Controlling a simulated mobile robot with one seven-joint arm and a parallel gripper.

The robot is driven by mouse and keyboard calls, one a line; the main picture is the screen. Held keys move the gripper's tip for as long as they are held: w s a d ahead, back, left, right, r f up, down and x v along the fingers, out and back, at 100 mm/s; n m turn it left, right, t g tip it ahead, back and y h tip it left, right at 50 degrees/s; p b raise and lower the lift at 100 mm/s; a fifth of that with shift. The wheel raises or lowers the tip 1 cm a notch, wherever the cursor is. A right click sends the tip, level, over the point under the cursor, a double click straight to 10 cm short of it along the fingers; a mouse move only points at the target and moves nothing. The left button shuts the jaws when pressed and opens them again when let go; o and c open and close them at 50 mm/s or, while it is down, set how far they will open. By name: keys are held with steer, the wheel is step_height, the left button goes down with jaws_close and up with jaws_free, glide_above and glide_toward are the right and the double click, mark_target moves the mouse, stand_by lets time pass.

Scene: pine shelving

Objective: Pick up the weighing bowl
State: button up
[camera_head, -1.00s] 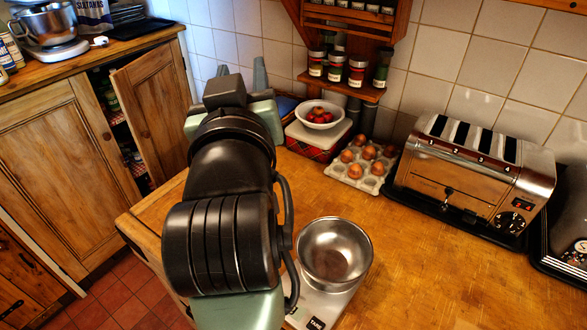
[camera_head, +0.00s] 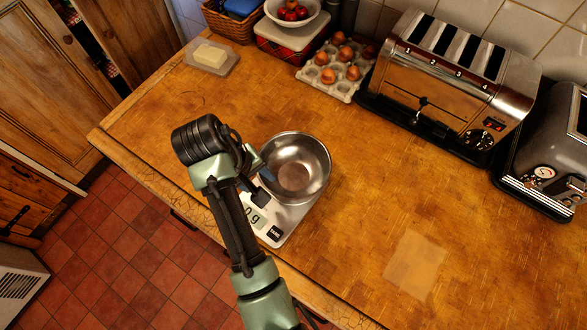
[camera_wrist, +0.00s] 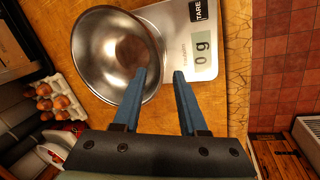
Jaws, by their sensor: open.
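The weighing bowl (camera_head: 297,166) is a shiny steel bowl, upright and empty, on a white kitchen scale (camera_head: 285,222) near the counter's front edge. In the wrist view the bowl (camera_wrist: 92,55) is at upper left and the scale (camera_wrist: 205,66) beside it reads 0 g. My gripper (camera_head: 264,184) is at the bowl's near left rim. In the wrist view its two blue fingers (camera_wrist: 159,73) are apart with nothing held between them. The left finger overlaps the bowl's rim and the right one lies over the scale. I cannot tell whether a finger touches the bowl.
A large toaster (camera_head: 450,75) stands behind on the right, with another appliance (camera_head: 548,150) beside it. An egg tray (camera_head: 333,75), a red tin (camera_head: 290,45) and a butter dish (camera_head: 211,58) are at the back. The counter (camera_head: 390,200) right of the bowl is clear.

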mark_target(266, 185)
steer(key=shift+w+p+x, duration=0.1)
steer(key=shift+p+x, duration=0.25)
steer(key=shift+x, duration=1.35)
steer(key=shift+w+p+x, duration=0.15)
steer(key=shift+p+x, duration=0.15)
steer(key=shift+x, duration=1.4)
steer(key=shift+a, duration=0.1)
jaws_close()
